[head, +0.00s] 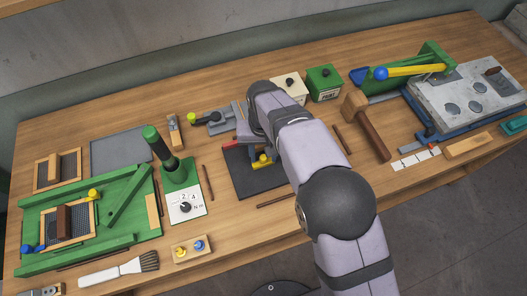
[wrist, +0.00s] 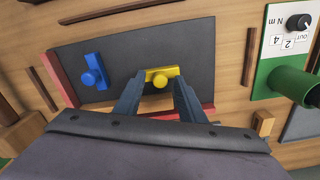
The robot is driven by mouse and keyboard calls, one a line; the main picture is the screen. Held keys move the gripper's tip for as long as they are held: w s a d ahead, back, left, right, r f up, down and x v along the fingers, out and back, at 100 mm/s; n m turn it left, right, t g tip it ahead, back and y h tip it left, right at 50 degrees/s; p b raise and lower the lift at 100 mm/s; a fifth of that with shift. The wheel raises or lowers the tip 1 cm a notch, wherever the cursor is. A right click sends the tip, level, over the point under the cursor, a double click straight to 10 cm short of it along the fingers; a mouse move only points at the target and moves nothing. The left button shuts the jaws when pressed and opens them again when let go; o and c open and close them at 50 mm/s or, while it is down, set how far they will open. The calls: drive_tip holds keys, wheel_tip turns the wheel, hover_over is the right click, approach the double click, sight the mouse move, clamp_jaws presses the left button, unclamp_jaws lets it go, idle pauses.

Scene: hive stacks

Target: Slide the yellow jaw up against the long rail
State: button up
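The yellow jaw (wrist: 161,76), a short bar with a round knob, sits on a dark plate (wrist: 205,50) between the fingers of my gripper (wrist: 160,80). The fingers stand apart on either side of its knob, with gaps showing; contact with the bar ends is unclear. In the head view the yellow jaw (head: 262,160) shows partly under my arm. A red rail (wrist: 60,78) lines the plate's left end in the wrist view. Another, red and wood-coloured rail (wrist: 204,108) runs along the plate's lower edge, apart from the jaw and largely hidden by my gripper.
A blue jaw (wrist: 93,75) with a knob sits left of the yellow one on the plate. Thin brown strips (wrist: 249,57) lie around the plate. A green torque stand (head: 180,172) is left of it in the head view, a mallet (head: 366,125) to the right.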

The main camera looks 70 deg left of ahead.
clamp_jaws()
drive_tip(key=shift+a, duration=1.35)
unclamp_jaws()
wheel_tip(320, 180, up, 7)
drive_tip(key=b, duration=0.2)
drive_tip(key=shift+r+b, duration=0.2)
drive_tip(key=shift+b, duration=0.15)
